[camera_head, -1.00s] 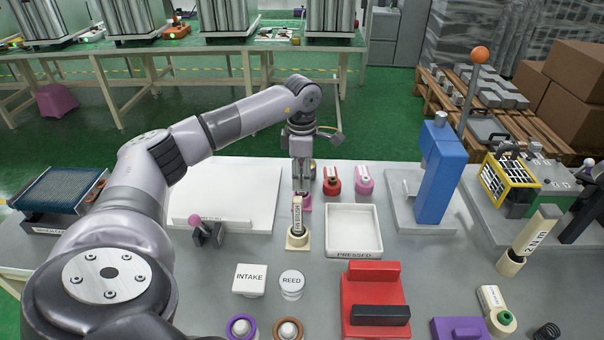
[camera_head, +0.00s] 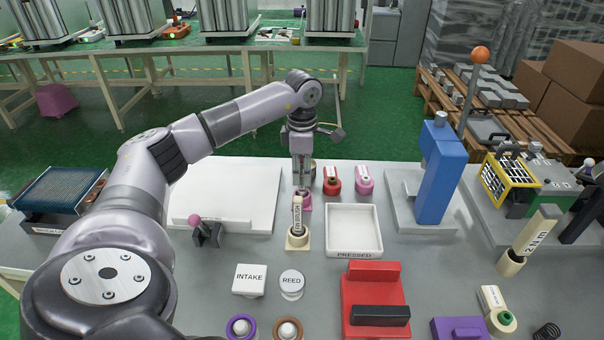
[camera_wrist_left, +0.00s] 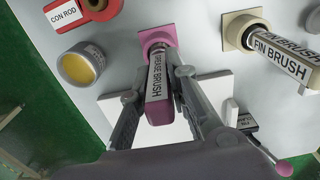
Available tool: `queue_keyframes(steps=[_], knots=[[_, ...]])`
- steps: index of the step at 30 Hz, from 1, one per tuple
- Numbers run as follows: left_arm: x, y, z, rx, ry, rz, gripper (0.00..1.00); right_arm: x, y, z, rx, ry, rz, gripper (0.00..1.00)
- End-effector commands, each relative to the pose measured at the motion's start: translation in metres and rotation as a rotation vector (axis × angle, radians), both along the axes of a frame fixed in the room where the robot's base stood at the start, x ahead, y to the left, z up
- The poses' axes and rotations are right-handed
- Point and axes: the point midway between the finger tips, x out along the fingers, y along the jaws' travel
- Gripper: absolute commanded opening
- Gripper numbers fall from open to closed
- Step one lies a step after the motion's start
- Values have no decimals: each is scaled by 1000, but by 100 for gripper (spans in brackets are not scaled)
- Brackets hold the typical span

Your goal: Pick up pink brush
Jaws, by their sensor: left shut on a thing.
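The pink brush (camera_wrist_left: 160,92) stands in a pink square holder (camera_wrist_left: 157,38) in the left wrist view; its label ends in "BRUSH". My left gripper (camera_wrist_left: 162,80) has a finger on each side of the brush and is shut on it. In the head view the left gripper (camera_head: 302,182) points down over the pink holder (camera_head: 305,203), and its fingers hide most of the brush. The brush still appears to be in its holder. My right gripper is not in view.
A beige fin brush (camera_head: 297,215) stands in its holder close in front of the left gripper. A red container (camera_head: 332,182) and a pink container (camera_head: 364,182) are to the right. A white tray (camera_head: 354,254) lies front right, a white board (camera_head: 235,185) left.

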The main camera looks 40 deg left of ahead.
Motion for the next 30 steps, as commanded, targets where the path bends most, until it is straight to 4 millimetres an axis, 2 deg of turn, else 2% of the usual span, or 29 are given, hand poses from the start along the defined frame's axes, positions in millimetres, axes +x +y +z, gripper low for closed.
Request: queue_keyframes(steps=[8,16,21,27,30], knots=[[1,0,47,0,-6,0,0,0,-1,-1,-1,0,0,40],[1,0,115,-1,-6,0,0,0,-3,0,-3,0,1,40],[0,1,156,1,-4,1,0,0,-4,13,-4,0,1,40],[0,0,181,1,-2,1,0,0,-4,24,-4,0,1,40],[0,1,187,1,-2,1,0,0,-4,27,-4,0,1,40]])
